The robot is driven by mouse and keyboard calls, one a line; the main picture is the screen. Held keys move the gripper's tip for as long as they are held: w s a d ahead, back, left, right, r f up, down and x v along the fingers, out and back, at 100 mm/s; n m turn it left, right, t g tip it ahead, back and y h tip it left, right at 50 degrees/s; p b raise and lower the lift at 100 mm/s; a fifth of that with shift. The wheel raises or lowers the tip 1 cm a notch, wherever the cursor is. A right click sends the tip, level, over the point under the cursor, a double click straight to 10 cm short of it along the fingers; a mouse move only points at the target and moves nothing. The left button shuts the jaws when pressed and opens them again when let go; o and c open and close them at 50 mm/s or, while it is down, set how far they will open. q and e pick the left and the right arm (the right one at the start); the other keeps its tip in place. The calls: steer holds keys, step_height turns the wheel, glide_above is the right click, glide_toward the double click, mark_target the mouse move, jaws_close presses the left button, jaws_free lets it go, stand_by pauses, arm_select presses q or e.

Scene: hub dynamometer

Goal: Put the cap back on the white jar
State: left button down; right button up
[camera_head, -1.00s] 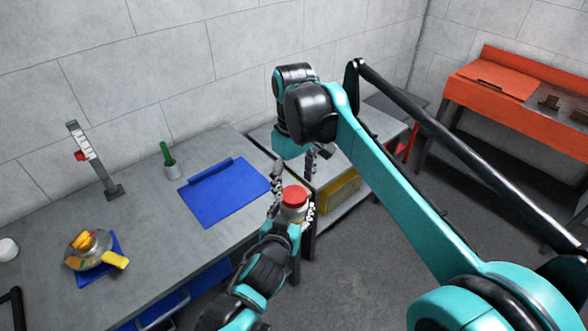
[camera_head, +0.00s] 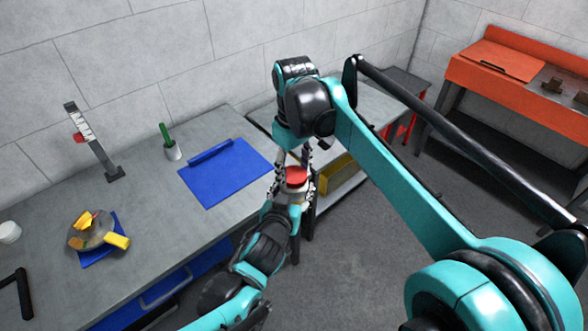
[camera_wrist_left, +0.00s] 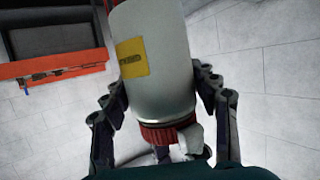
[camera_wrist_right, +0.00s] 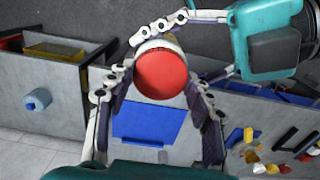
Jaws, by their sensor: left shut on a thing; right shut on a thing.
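The white jar (camera_wrist_left: 155,50) has a yellow label and shows large in the left wrist view. My left gripper (camera_head: 292,195) is shut around the jar's body and holds it in the air off the table's right end. The red cap (camera_wrist_right: 162,74) sits at the jar's mouth, and its ribbed side (camera_wrist_left: 160,133) touches the jar's end in the left wrist view. Whether it is screwed tight cannot be told. My right gripper (camera_head: 295,164) reaches down from above, its fingers on both sides of the cap. It is shut on the cap.
The grey table (camera_head: 145,205) holds a blue mat (camera_head: 228,172), a green-handled tool in a cup (camera_head: 171,149), an upright gauge (camera_head: 95,140) and a dish with yellow pieces (camera_head: 90,230). A grey cart with a yellow bin (camera_head: 337,182) stands behind the grippers. An orange bench (camera_head: 500,70) is far right.

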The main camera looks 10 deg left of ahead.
steer(key=o, duration=1.4)
steer(key=shift+c, duration=0.2)
steer(key=shift+r, duration=0.1)
step_height(320, 180, up, 12)
steer(key=s+d+f+m+t, duration=0.3)
steer(key=s+d+f+m, duration=0.2)
steer(key=d+f, duration=0.5)
steer(key=s+d+f+m+t, duration=0.4)
steer(key=s+d+f, duration=0.5)
steer(key=d, duration=0.6)
step_height(320, 180, down, 2)
steer(key=shift+d+f+m, duration=0.1)
steer(key=shift+d+m, duration=0.25)
steer(key=shift+m, duration=0.15)
steer(key=shift+s, duration=0.1)
